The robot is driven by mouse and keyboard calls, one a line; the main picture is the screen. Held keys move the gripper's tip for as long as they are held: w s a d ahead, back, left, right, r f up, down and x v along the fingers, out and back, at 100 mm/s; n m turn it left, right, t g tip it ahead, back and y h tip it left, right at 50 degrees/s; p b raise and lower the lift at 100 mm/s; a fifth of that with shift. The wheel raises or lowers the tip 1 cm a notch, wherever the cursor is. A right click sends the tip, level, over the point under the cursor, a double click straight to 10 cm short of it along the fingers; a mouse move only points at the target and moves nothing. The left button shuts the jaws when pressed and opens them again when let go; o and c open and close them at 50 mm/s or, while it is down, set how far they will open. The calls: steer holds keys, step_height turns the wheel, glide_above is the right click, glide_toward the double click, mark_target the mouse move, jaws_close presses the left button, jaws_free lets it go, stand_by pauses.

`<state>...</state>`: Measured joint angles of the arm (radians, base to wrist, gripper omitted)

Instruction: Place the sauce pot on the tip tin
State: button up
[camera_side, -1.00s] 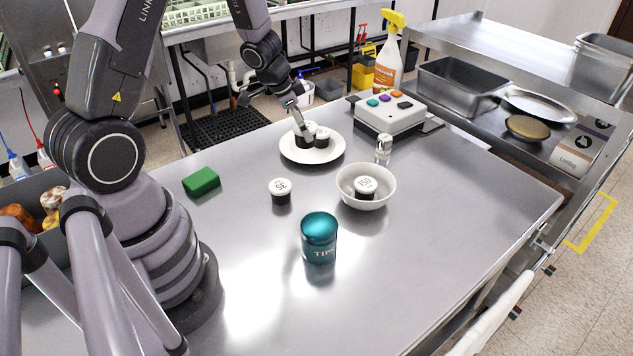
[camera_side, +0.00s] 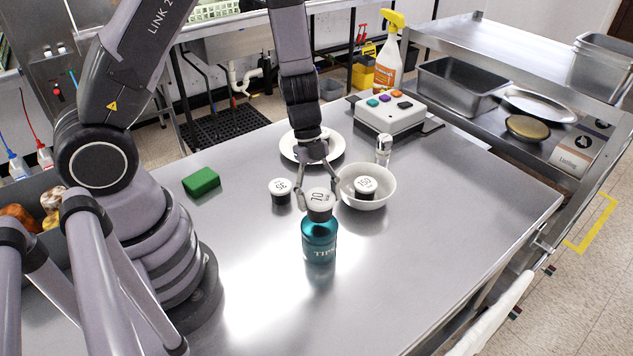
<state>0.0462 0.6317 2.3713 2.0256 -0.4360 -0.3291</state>
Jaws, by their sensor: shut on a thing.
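The teal tip tin (camera_side: 320,243), marked TIPS, stands upright on the steel table. A sauce pot (camera_side: 320,201) with a white numbered lid and dark body is right over the tin's top, roughly upright. My gripper (camera_side: 319,198) is shut on this pot, one finger on each side, reaching in from behind. The pot's underside meets the tin's top in the picture; I cannot tell whether they touch. Another pot (camera_side: 281,191) stands on the table to the left. One more pot (camera_side: 365,186) sits in the white bowl (camera_side: 383,202).
A white plate (camera_side: 289,149) lies behind, partly hidden by my arm. A glass shaker (camera_side: 383,150) stands behind the bowl, near a button box (camera_side: 388,118). A green sponge (camera_side: 201,181) lies at left. The table front and right are clear.

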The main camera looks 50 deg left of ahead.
steer(key=shift+f, duration=1.2)
steer(key=shift+f, duration=0.2)
steer(key=o, duration=1.1)
steer(key=shift+o, duration=0.2)
steer(key=shift+r, duration=0.15)
